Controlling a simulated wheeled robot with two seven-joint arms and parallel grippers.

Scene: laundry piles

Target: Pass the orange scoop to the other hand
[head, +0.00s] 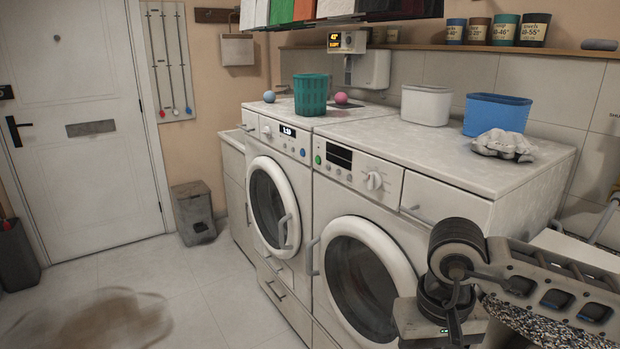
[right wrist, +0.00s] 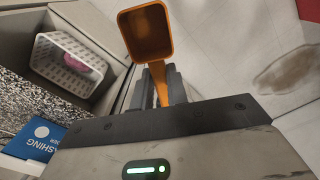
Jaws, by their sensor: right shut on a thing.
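The orange scoop (right wrist: 147,35) shows in the right wrist view, its square bowl beyond the fingertips and its handle running back between them. My right gripper (right wrist: 157,88) is shut on the scoop's handle. The scoop does not show in the head view; there my right arm comes in at the lower right, with its fingers out of sight. My left gripper is in neither view.
Two white washing machines (head: 455,187) stand along the wall, with a teal basket (head: 310,94), a white tub (head: 426,104) and a blue tub (head: 496,115) on top. The right wrist view shows a white basket (right wrist: 88,85) and a blue box (right wrist: 35,140). The floor at left is mostly open.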

